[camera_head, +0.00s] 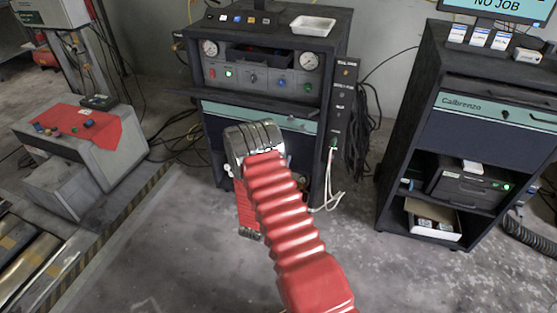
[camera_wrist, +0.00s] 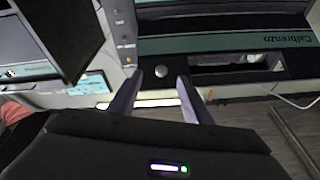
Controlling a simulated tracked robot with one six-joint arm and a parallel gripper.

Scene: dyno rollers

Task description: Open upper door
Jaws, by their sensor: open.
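In the head view, the middle dark cabinet (camera_head: 340,55) has a teal-striped upper front (camera_head: 222,108) below its gauge panel. A dark ledge juts out above that stripe. My red ribbed arm reaches to this front and hides part of it; my fingertips are hidden there. In the wrist view, my gripper (camera_wrist: 157,80) is open, its two fingers apart. A small round silver knob (camera_wrist: 161,71) on a dark panel appears between the fingertips, with nothing gripped. I cannot tell the remaining distance to it. The teal strip (camera_wrist: 230,42) with upside-down lettering lies just beyond.
A second dark cabinet (camera_head: 440,125) with teal drawer front stands right. Cables hang beside the middle cabinet. A white tray (camera_head: 312,25) lies on top.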

